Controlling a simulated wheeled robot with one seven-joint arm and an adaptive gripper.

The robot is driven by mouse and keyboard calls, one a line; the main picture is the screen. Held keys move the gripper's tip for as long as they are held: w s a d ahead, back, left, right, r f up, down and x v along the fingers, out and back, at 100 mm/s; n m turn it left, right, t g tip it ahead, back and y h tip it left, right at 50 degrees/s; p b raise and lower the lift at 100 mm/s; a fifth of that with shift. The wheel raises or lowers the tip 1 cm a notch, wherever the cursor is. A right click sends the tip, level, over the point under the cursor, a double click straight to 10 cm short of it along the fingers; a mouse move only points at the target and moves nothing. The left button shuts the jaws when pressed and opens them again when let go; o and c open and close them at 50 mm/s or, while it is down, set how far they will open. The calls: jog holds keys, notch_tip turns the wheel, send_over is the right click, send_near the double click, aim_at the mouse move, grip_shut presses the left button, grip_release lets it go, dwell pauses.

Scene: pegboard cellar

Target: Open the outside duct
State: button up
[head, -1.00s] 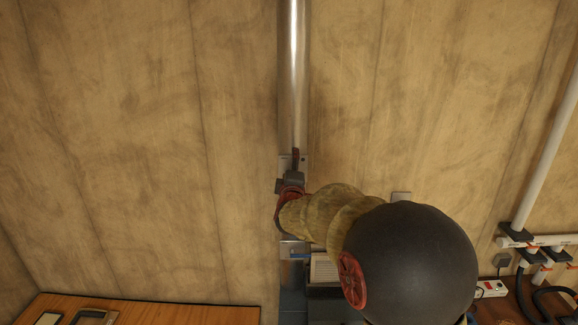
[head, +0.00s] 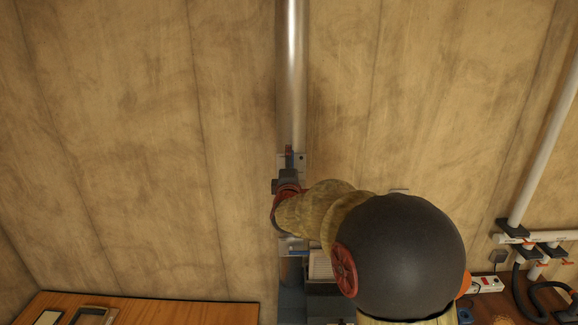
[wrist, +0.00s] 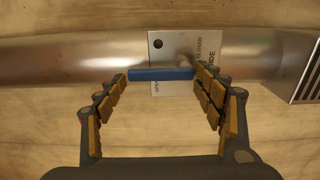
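The outside duct is a shiny metal pipe (head: 293,70) running up the wall; in the wrist view the duct (wrist: 60,62) crosses sideways. A pale plate (wrist: 158,45) on it carries partly hidden lettering, with "OPEN" at its left and "CLOSED" at its right. A blue lever (wrist: 160,74) lies along the pipe across this plate. My gripper (wrist: 163,76) is open, one finger near each end of the lever; contact cannot be told. In the head view my gripper (head: 289,152) is at the plate, and the lever is hidden.
A slotted metal grille (wrist: 298,65) is at the right end of the pipe in the wrist view. A wooden tabletop (head: 180,311) is low left. White pipes (head: 545,160), black hoses and a power strip (head: 486,284) are at the right. The wall beside the duct is bare.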

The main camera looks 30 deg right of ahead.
jog(key=o, duration=0.3)
jog(key=shift+o, duration=0.2)
jog(key=shift+a, duration=0.1)
jog(key=v, duration=1.2)
